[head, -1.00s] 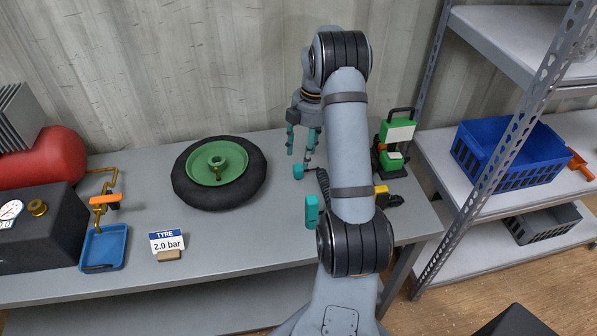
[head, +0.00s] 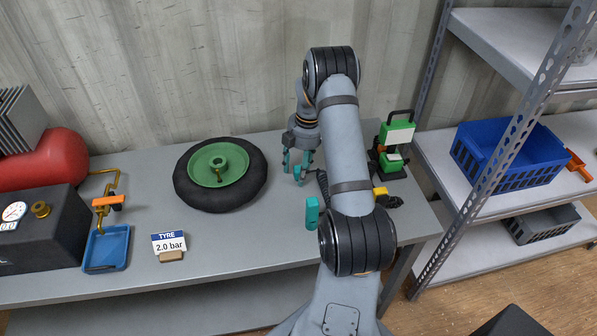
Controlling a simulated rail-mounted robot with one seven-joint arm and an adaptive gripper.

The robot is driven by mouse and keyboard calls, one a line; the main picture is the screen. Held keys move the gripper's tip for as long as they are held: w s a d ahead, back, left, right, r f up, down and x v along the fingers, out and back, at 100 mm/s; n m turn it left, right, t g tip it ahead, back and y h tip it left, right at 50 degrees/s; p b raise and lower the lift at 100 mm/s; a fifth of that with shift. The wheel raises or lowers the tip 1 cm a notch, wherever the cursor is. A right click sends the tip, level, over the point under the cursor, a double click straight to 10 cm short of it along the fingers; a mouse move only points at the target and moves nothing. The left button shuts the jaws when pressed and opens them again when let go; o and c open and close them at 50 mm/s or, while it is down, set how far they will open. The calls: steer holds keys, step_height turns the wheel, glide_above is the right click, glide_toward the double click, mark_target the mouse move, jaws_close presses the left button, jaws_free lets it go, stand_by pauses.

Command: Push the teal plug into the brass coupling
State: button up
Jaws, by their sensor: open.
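The brass coupling (head: 41,209) is a round brass fitting on the dark box at the far left, well away from my gripper.
A black tyre on a green wheel (head: 221,176), a 2.0 bar sign (head: 168,244), a blue tray (head: 106,250) and a brass pipe with orange handle (head: 108,201) lie between gripper and coupling. A green device (head: 394,150) stands right.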

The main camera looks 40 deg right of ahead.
steer(key=shift+f, duration=0.1)
steer(key=shift+c, duration=0.2)
steer(key=c, duration=1.1)
